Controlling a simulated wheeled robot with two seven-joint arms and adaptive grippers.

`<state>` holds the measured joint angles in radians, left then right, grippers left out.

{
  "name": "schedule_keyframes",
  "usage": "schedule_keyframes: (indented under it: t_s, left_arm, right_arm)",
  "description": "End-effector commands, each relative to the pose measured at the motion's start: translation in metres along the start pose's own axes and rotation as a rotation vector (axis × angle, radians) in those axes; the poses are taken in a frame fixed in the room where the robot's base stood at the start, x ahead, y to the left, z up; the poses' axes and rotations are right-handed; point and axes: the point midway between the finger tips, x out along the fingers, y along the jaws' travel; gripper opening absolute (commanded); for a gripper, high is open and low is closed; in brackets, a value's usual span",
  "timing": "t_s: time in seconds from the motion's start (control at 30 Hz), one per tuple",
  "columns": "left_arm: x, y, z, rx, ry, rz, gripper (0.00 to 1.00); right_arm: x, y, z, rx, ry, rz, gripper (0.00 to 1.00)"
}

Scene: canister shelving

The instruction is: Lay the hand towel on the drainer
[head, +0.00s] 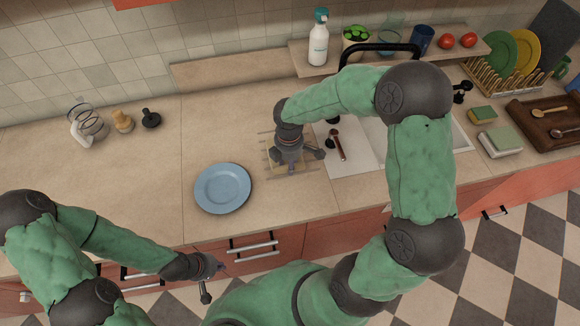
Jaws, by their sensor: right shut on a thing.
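My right gripper (293,168) points down over a thin wire rack (270,168), which seems to be the drainer, on the counter left of the sink. It is shut on a small pale yellow piece, mostly hidden under the fingers, which may be the hand towel. I cannot tell whether this piece touches the rack's bars. My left gripper (213,280) is empty, with its fingers apart, low in front of the drawers below the counter edge.
A blue plate (223,188) lies left of the rack. The sink (360,148), with a black tap (380,48), is to the right. A dish rack (487,75) with plates, sponges (500,140) and a brown tray (530,112) stand further right. The left counter is mostly clear.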

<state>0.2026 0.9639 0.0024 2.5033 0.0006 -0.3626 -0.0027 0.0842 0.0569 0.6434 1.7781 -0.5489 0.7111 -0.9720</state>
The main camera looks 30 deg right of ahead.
Motion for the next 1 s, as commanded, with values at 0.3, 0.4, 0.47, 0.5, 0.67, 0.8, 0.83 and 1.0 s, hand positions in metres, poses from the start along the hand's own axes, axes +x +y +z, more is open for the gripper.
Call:
schedule_keyframes:
  t_s: [0.3,0.4,0.47,0.5,0.67,0.8,0.83,1.0]
  left_arm:
    - [0.003,-0.001,0.0,0.0,0.0,0.0,0.0]
    - [0.005,-0.002,0.0,0.0,0.0,0.0,0.0]
    - [0.005,-0.002,0.0,0.0,0.0,0.0,0.0]
    - [0.005,-0.002,0.0,0.0,0.0,0.0,0.0]
    - [0.005,-0.002,0.0,0.0,0.0,0.0,0.0]
    - [0.007,-0.003,0.0,0.0,0.0,0.0,0.0]
    - [0.008,-0.003,0.0,0.0,0.0,0.0,0.0]
    - [0.007,-0.002,0.0,0.0,0.0,0.0,0.0]
  right_arm:
    - [0.026,0.009,0.005,-0.002,-0.001,-0.003,0.01]
    - [0.039,0.009,0.005,0.0,0.0,-0.001,0.01]
    - [0.043,0.009,0.005,-0.001,0.0,0.0,0.01]
    - [0.043,0.009,0.005,-0.001,0.0,0.0,0.01]
    - [0.042,0.009,0.005,-0.001,0.0,0.001,0.01]
    - [0.045,0.009,0.005,-0.001,0.0,0.0,0.01]
    - [0.046,0.009,0.005,-0.001,0.0,0.0,0.01]
    - [0.045,0.009,0.005,-0.001,0.0,0.0,0.61]
